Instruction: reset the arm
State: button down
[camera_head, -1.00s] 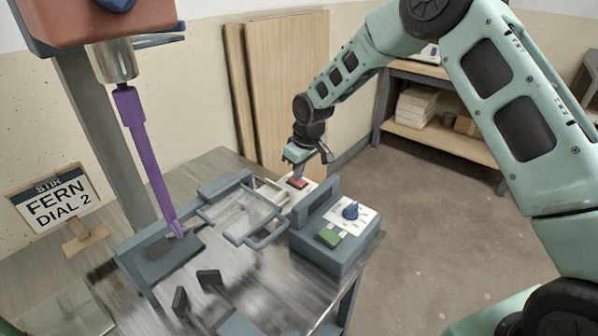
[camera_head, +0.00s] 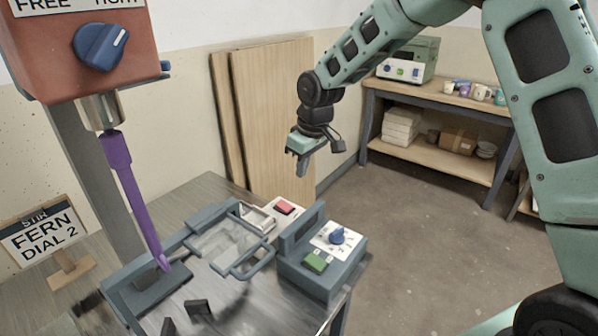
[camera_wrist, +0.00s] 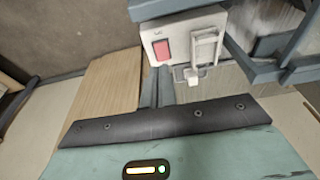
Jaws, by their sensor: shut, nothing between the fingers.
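My gripper (camera_head: 301,157) is in the air above and behind the control boxes, in front of the leaning wooden boards. It is shut and empty, and touches nothing. Below it in the head view is a white switch plate with a red button (camera_head: 285,208). The red button also shows in the wrist view (camera_wrist: 161,50), beside a pale latch-like part (camera_wrist: 204,47). My fingertips are not clearly seen in the wrist view.
A grey control box (camera_head: 310,277) has a blue dial (camera_head: 337,236) and a green button (camera_head: 317,261). A stirrer with a purple shaft (camera_head: 130,190) stands left, by a clear guard (camera_head: 225,240). A sign (camera_head: 42,232) reads "STIR FERN DIAL 2". Shelves (camera_head: 440,158) stand behind; the floor is clear.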

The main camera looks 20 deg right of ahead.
jog(key=shift+a, duration=0.1)
dwell(0.3)
jog(key=s+a+r+p, duration=0.1)
jog(key=s+a+r, duration=0.2)
jog(key=s, duration=0.3)
jog(key=s+a+r+g+p, duration=0.1)
jog(key=s+a+r, duration=0.15)
jog(key=s, duration=0.45)
jog(key=s+a+r+p, duration=0.1)
jog(key=s+a+r, duration=0.1)
jog(key=s+a, duration=0.3)
jog(key=s+d+r, duration=0.1)
jog(key=s, duration=0.8)
jog(key=s+d+g+p, duration=0.1)
jog(key=s, duration=0.9)
jog(key=shift+d+r+n+h, duration=0.3)
jog(key=shift+r+n+h, duration=0.1)
